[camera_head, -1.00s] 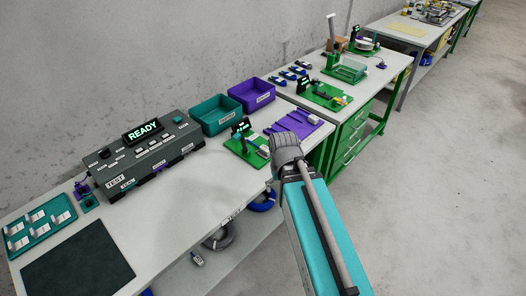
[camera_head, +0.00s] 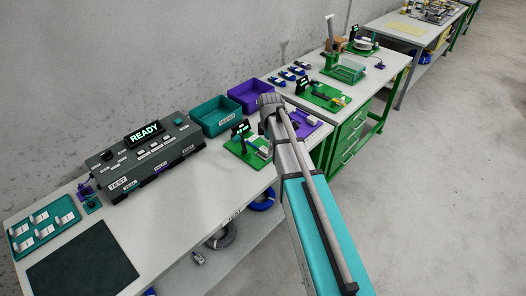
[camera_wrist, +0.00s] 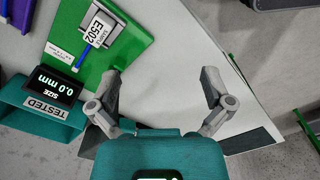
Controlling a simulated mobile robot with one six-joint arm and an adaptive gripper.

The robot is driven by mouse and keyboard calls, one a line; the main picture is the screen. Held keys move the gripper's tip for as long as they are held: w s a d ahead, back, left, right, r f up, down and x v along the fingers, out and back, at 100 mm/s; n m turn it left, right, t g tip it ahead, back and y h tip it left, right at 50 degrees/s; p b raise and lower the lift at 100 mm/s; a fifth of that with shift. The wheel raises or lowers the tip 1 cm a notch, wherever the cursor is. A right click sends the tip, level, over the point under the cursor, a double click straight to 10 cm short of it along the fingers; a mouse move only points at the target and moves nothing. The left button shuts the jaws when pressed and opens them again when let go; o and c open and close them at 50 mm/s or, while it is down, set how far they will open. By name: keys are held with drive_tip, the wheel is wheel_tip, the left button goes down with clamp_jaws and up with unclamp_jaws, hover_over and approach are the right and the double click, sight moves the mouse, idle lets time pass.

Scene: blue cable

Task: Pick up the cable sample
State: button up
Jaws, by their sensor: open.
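The cable sample (camera_wrist: 97,31) shows in the wrist view as a white tag reading E502 with a short blue cable, resting on a grey block on a green plate (camera_wrist: 137,46). My gripper (camera_wrist: 162,84) is open and empty, with bare worktop between its fingers. The sample lies up and left of the left finger, apart from it. In the head view the green station (camera_head: 236,148) stands left of my arm, and the gripper's fingers are hidden. The size display (camera_wrist: 53,86) reads 0.0 mm.
A teal bin (camera_head: 222,116) and a purple bin (camera_head: 249,97) stand behind the station. A teal bin labelled TESTED (camera_wrist: 45,107) shows in the wrist view. The test unit (camera_head: 146,158) reads READY. A purple tray (camera_head: 309,127) is partly behind my arm.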

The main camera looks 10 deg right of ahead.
sight(263, 151)
drive_tip(key=w+r+n+p, duration=0.1)
drive_tip(key=w+n, duration=0.7)
drive_tip(key=w, duration=0.1)
drive_tip(key=shift+w+r+n, duration=0.25)
drive_tip(key=shift+w+n, duration=0.05)
drive_tip(key=shift+a+f, duration=0.1)
drive_tip(key=shift+f, duration=0.05)
wheel_tip(263, 151, down, 8)
drive_tip(key=b, duration=0.8)
drive_tip(key=shift+f, duration=0.15)
drive_tip(key=shift+f+b, duration=0.1)
drive_tip(key=shift+b, duration=0.2)
drive_tip(key=shift+s+a+f+b, duration=0.1)
drive_tip(key=shift+f+b, duration=1.15)
drive_tip(key=shift+f, duration=0.05)
drive_tip(key=shift+s+a+f+b, duration=0.1)
drive_tip(key=shift+f+b, duration=1.15)
drive_tip(key=shift+c, duration=0.3)
